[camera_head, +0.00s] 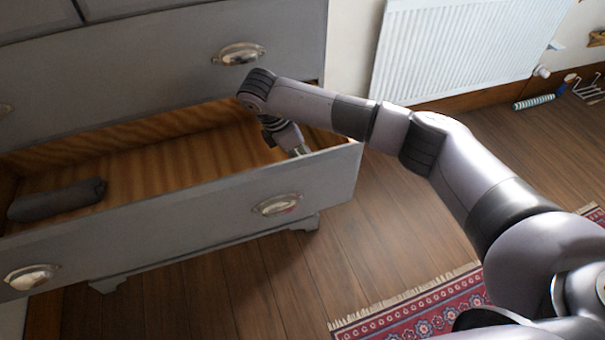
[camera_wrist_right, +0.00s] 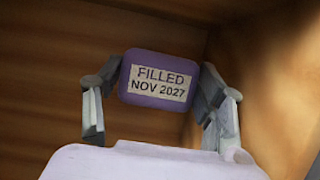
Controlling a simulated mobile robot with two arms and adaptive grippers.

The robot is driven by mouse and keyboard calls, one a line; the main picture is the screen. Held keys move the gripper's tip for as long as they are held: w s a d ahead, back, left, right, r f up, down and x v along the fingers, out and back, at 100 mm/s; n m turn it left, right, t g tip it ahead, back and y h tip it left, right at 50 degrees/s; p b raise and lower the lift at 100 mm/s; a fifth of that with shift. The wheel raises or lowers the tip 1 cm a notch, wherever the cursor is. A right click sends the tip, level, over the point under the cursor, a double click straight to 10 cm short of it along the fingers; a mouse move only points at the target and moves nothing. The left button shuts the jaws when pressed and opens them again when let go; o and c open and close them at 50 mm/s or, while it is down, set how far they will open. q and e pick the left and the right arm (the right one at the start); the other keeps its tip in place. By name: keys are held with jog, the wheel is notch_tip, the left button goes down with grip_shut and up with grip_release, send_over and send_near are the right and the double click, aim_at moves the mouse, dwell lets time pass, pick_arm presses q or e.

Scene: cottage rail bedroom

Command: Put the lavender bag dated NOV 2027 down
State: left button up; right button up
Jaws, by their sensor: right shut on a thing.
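The lavender bag (camera_wrist_right: 157,98) is a small purple pouch with a pale label reading "FILLED NOV 2027" in the right wrist view. My right gripper (camera_wrist_right: 160,85) is shut on it, with one finger at each side. In the head view my right arm reaches over the front of the open drawer (camera_head: 215,187), and the right gripper (camera_head: 298,151) is down inside its right end. The drawer front hides the fingertips and the bag there. I cannot tell whether the bag touches the drawer floor. My left gripper is not in view.
A dark grey rolled cloth (camera_head: 58,200) lies at the drawer's left end. The middle of the drawer floor (camera_head: 160,172) is bare. A closed drawer (camera_head: 160,65) is above. A white radiator (camera_head: 460,45) and a red patterned rug (camera_head: 420,312) are to the right.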

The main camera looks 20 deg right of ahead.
notch_tip(320, 180, down, 6)
jog(key=shift+f+b, duration=0.2)
jog(key=shift+b, duration=0.15)
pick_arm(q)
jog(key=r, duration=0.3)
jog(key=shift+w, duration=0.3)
pick_arm(e)
jog(key=o, duration=0.7)
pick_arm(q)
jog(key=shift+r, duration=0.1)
pick_arm(e)
jog(key=shift+r, duration=0.1)
jog(key=shift+a+r, duration=0.15)
jog(key=shift+r, duration=0.2)
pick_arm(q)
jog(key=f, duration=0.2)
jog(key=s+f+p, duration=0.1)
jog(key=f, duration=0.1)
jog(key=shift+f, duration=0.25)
pick_arm(e)
jog(key=v, duration=1.1)
jog(key=shift+a+r, duration=0.1)
jog(key=shift+r, duration=0.1)
